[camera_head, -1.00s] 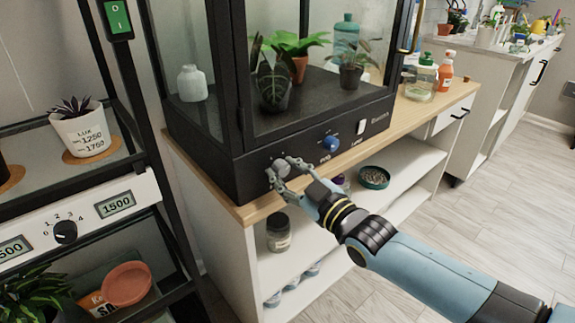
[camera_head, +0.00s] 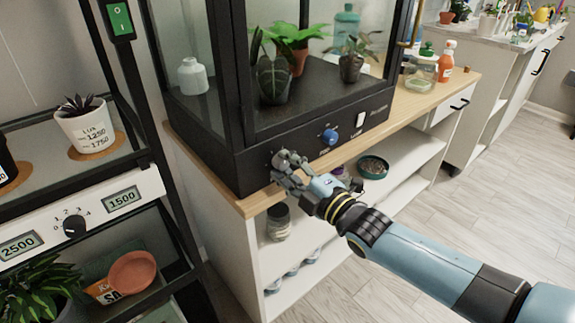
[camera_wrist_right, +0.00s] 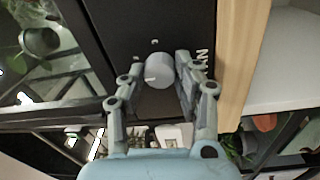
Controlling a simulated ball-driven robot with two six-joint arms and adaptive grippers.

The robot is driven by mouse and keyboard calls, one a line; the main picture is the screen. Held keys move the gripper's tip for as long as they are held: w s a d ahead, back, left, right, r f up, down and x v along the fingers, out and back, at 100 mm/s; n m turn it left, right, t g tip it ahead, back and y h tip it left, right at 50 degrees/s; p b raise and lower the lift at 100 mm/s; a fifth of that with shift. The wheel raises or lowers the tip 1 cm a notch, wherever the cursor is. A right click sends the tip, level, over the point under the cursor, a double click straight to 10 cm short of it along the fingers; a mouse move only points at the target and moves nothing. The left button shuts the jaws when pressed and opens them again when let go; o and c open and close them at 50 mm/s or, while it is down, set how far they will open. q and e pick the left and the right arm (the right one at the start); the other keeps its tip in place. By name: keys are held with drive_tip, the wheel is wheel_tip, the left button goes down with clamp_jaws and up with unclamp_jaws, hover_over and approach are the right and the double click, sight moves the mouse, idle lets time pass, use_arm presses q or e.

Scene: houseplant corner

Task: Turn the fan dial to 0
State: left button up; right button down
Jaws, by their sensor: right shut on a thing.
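The fan dial, a round grey knob, sits at the left end of the black front panel (camera_head: 352,150) of the glass plant cabinet. My right gripper (camera_head: 284,165) is at this dial and hides most of it in the head view. In the right wrist view the fan dial (camera_wrist_right: 159,72) is between the two fingers of my right gripper (camera_wrist_right: 158,80), which is shut on it. A small pale mark shows on the dial's face. Scale marks beside it are too small to read. My left gripper is not in view.
A blue dial (camera_head: 330,137) and a white switch (camera_head: 360,119) are on the same panel to the right. A wooden top (camera_head: 254,204) runs below the panel. A plant rack with its own black dial (camera_head: 74,227) stands at left. Open floor lies at right.

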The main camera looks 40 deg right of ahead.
drive_tip(key=n, duration=0.4)
drive_tip(key=shift+f+n, duration=0.15)
drive_tip(key=shift+n, duration=0.25)
drive_tip(key=n, duration=0.4)
drive_tip(key=shift+n+b, duration=0.3)
drive_tip(key=shift+n, duration=0.1)
drive_tip(key=n, duration=0.2)
drive_tip(key=n+b, duration=0.1)
drive_tip(key=n, duration=0.1)
drive_tip(key=shift+s+d+f+n+g+y, duration=0.1)
drive_tip(key=shift+n+g+y, duration=0.2)
drive_tip(key=shift+g, duration=0.1)
drive_tip(key=shift+n+b, duration=0.85)
drive_tip(key=shift+n, duration=1.05)
drive_tip(key=c, duration=1)
unclamp_jaws()
drive_tip(key=shift+r, duration=0.2)
drive_tip(key=shift+o, duration=0.2)
